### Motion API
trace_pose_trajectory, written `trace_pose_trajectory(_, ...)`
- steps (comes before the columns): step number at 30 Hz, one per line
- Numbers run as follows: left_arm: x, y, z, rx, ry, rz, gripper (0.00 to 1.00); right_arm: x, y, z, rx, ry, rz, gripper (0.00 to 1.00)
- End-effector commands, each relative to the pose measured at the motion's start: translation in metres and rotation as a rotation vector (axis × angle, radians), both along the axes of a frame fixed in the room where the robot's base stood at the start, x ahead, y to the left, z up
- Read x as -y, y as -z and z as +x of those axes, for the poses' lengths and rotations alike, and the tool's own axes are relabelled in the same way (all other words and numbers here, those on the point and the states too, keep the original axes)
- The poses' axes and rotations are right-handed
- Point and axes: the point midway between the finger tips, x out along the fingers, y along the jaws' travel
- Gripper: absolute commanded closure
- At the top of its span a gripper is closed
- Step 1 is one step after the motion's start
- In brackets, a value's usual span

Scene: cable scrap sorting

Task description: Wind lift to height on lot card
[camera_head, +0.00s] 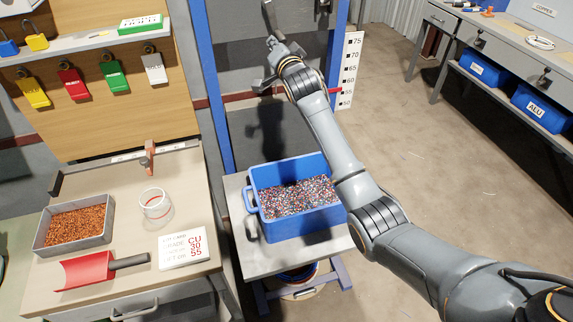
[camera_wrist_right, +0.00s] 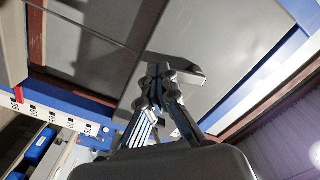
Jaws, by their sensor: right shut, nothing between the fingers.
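The lift's grey platform (camera_head: 268,262) stands between blue posts (camera_head: 205,75) and bears a blue crate (camera_head: 300,225). A white height scale (camera_head: 350,65) stands to its right; a red pointer (camera_head: 334,91) crosses its lower half, but its exact reading is unclear. The scale also shows in the right wrist view (camera_wrist_right: 60,118). The lot card (camera_head: 185,246) on the left bench reads CU, 30, 55. My right gripper (camera_head: 272,42) is at the lift's upper frame. In the wrist view its fingers (camera_wrist_right: 155,82) are shut, beside a dark grey part (camera_wrist_right: 180,70); contact is unclear. My left gripper is out of view.
Coloured scrap fills the crate. The left bench holds a tray of copper granules (camera_head: 75,225), a red scoop (camera_head: 85,271) and a clear jar (camera_head: 156,204). Coloured tags hang behind. A grey workbench (camera_head: 500,45) with blue bins stands at right. Floor between is mostly clear.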

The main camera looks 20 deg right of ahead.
Motion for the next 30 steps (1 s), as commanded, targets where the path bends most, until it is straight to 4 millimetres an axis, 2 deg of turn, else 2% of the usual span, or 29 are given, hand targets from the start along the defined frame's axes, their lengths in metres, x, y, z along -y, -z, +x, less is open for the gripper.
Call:
trace_pose_trajectory(1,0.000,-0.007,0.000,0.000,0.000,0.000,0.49,0.011,-0.002,0.001,-0.004,0.006,-0.002,1.00)
trace_pose_trajectory(3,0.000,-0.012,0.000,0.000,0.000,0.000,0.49,0.020,-0.003,0.001,-0.003,0.006,-0.002,1.00)
trace_pose_trajectory(15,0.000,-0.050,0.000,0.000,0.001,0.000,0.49,0.065,-0.033,0.002,0.002,0.006,-0.002,1.00)
trace_pose_trajectory(24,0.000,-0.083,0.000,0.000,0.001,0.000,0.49,0.082,-0.070,0.003,0.005,0.006,-0.001,1.00)
trace_pose_trajectory(30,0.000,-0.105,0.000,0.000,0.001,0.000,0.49,0.084,-0.098,0.003,0.009,0.008,0.000,1.00)
